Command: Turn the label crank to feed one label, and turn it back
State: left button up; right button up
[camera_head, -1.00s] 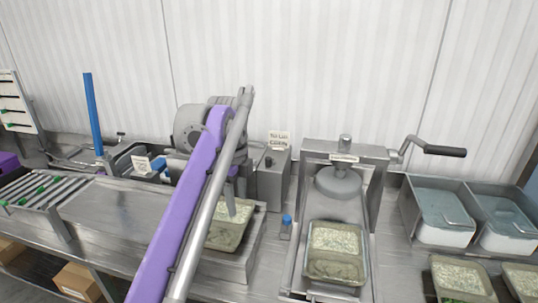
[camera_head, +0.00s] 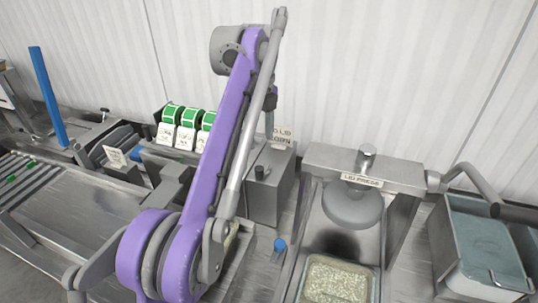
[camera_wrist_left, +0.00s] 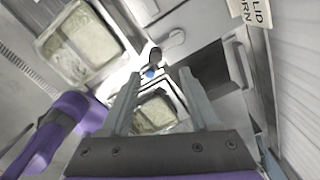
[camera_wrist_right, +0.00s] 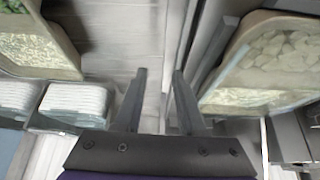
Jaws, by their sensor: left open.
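The label crank appears to be the small dark-knobbed handle (camera_head: 262,172) on top of the grey metal box behind the bench. In the left wrist view a dark knob (camera_wrist_left: 155,57) on a grey arm shows just beyond my fingertips. My left gripper (camera_wrist_left: 160,73) is open and empty, pointing down above the box area. In the head view my left gripper (camera_head: 269,103) hangs near the wall sign, apart from the knob. My right gripper (camera_wrist_right: 159,72) is open and empty, above trays; it is outside the head view.
Green label rolls (camera_head: 190,117) stand left of the box. My left arm hides the middle bench.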

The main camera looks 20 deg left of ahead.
aim_at(259, 168)
pick_arm(q)
jog(key=shift+s+f, duration=0.35)
jog(key=shift+f, duration=0.15)
pick_arm(e)
jog(key=shift+s+f, duration=0.3)
jog(key=shift+s, duration=0.15)
pick_arm(q)
jog(key=f, duration=0.2)
jog(key=f+b, duration=0.1)
jog(key=f, duration=0.2)
jog(key=f+b, duration=0.1)
jog(key=f, duration=0.2)
jog(key=shift+s+f, duration=0.15)
jog(key=shift+s, duration=0.1)
pick_arm(e)
jog(key=s+f, duration=0.2)
jog(key=shift+f, duration=0.35)
pick_arm(q)
jog(key=shift+f, duration=0.65)
pick_arm(e)
jog(key=shift+f, duration=0.1)
pick_arm(q)
grip_shut()
